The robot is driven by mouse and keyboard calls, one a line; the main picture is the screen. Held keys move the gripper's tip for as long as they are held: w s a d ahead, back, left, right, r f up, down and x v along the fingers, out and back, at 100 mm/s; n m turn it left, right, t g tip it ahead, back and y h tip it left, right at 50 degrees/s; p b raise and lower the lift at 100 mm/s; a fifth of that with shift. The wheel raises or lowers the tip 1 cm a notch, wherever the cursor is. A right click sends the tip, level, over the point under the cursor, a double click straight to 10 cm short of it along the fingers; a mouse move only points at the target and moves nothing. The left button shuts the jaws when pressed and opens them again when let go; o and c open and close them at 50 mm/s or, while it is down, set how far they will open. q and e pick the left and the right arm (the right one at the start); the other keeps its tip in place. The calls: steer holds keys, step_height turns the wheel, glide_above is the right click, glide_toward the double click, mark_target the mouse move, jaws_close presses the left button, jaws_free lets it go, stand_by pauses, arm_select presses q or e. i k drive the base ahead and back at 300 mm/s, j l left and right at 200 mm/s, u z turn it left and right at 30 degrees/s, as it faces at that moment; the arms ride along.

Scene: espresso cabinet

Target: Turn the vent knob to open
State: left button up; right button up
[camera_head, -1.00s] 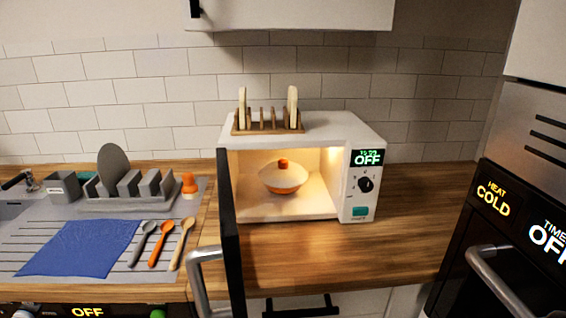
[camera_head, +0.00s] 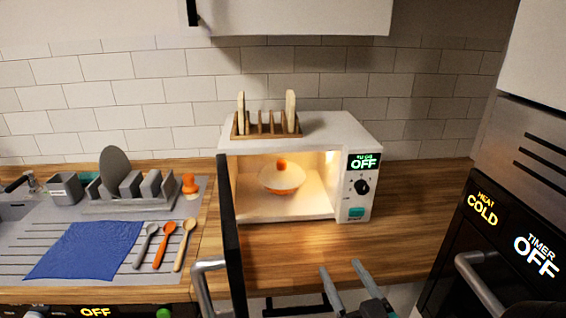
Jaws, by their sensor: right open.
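A cream lidded bowl with an orange base (camera_head: 281,183) stands inside the lit microwave (camera_head: 340,128), whose door (camera_head: 230,235) is swung open. A small orange knob (camera_head: 281,163) sits on top of the lid; its turn position is too small to read. The microwave also has a dark dial (camera_head: 362,187) on its front panel, under a display reading OFF. No vent label can be read on either. My right gripper (camera_head: 345,270) is open and empty at the bottom, below and to the right of the bowl, in front of the counter edge. My left gripper is out of view.
The open door with its metal handle (camera_head: 205,285) stands left of the microwave opening. A wooden rack (camera_head: 268,130) with bread slices is on top. The counter (camera_head: 420,205) right of the microwave is clear. An oven (camera_head: 500,240) stands at the right.

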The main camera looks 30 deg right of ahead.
mark_target(281, 165)
steer(key=i+l, duration=0.25)
steer(key=i, duration=0.2)
steer(key=i+l, duration=0.2)
steer(key=i, duration=0.25)
